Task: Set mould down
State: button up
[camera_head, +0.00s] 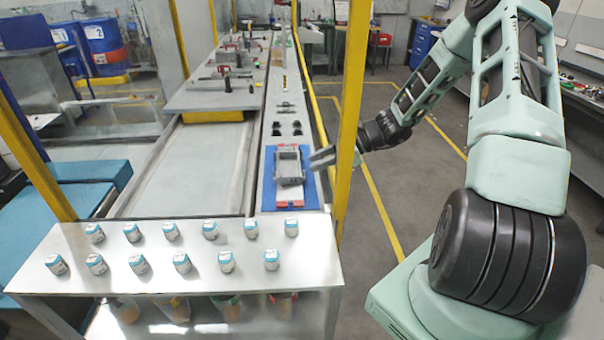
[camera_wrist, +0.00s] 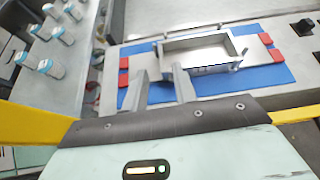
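The mould (camera_head: 289,178) is a grey rectangular open frame. It appears to rest on a blue mat (camera_head: 311,194) at the near end of the long grey bench. In the wrist view the mould (camera_wrist: 240,64) lies just beyond my fingertips, with its hollow facing up and small lugs on its sides. My gripper (camera_head: 316,160) is to the right of the mould in the head view. Whether a fingertip touches the mould is unclear.
Red blocks (camera_wrist: 276,55) sit around the mould on the mat. A yellow post (camera_head: 352,115) stands close to my forearm and gripper. A white table (camera_head: 200,247) in front holds several small blue-topped jars. Tools lie further along the bench (camera_head: 275,110).

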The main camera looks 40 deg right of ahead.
jog(key=shift+b+v, duration=0.45)
jog(key=shift+v, duration=1.85)
